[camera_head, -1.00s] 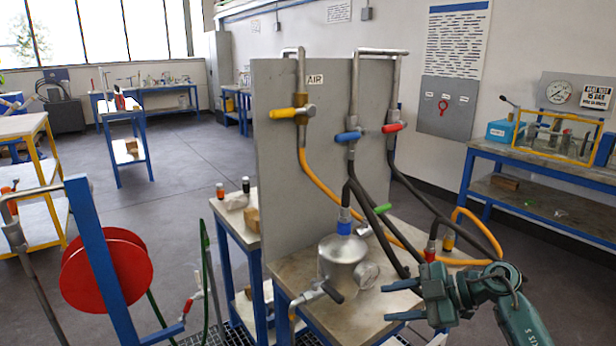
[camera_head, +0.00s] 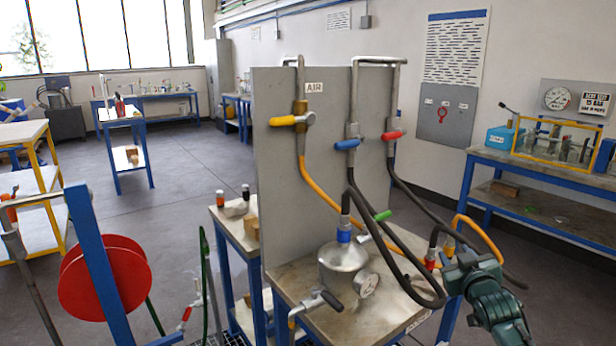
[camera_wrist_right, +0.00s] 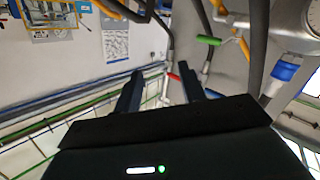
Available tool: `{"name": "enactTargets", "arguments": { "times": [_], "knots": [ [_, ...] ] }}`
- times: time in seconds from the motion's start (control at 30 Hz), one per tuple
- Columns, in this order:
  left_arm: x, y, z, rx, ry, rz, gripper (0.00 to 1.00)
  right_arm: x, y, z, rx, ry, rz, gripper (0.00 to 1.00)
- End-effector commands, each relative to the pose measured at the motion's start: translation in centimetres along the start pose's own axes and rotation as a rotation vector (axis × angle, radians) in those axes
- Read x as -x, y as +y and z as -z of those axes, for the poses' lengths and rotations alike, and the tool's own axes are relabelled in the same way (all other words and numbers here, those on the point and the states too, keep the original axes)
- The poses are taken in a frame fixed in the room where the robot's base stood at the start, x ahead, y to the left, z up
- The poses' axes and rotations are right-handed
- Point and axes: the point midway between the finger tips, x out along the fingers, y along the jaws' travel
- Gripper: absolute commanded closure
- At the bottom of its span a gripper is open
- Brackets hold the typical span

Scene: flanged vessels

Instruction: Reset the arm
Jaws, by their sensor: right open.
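My right arm comes in from the lower right in the head view. Its green gripper (camera_head: 462,268) is at the right edge of the vessel table, beside the black hose and the orange hose. The fingers are hard to make out there. In the wrist view the gripper (camera_wrist_right: 162,82) shows two dark fingers apart with nothing between them. The silver vessel (camera_head: 343,262) with its gauge (camera_head: 366,285) stands upright on the table, left of and apart from the gripper. My left gripper is not in view.
A grey panel (camera_head: 275,180) carries yellow, blue and red valve handles, with hoses hanging down to the table (camera_head: 405,318). The black hose (camera_head: 425,300) loops close to my gripper. A bench (camera_head: 540,165) stands at the right. A red reel (camera_head: 105,290) is at the left.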

Motion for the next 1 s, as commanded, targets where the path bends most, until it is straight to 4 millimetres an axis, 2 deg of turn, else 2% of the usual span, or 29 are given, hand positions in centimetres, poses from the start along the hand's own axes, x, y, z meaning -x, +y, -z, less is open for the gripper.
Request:
{"name": "enactTargets", "arguments": {
  "times": [0.03,0.17,0.27,0.37,0.5,0.6,0.73,0.83,1.0],
  "knots": [
    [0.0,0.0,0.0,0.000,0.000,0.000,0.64,1.1,-1.8,-1.9,-0.001,-0.021,0.028,0.60],
    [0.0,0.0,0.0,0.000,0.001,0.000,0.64,4.2,-5.8,-6.0,-0.006,-0.066,0.091,0.60],
    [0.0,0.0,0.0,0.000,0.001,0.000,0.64,7.8,-9.5,-9.5,-0.018,-0.111,0.152,0.60],
    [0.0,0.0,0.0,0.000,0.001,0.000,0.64,12.6,-13.5,-13.2,-0.042,-0.167,0.220,0.60],
    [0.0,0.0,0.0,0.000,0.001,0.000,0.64,20.9,-18.6,-17.3,-0.096,-0.254,0.316,0.60],
    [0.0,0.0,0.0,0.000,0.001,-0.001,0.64,26.8,-21.2,-19.0,-0.142,-0.314,0.368,0.60],
    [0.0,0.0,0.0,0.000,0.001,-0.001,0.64,32.5,-23.2,-19.8,-0.195,-0.375,0.412,0.60],
    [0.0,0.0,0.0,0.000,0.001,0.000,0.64,35.2,-23.9,-20.0,-0.221,-0.406,0.429,0.60],
    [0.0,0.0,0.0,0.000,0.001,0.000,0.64,36.7,-24.3,-20.0,-0.237,-0.422,0.438,0.60]
  ]
}}
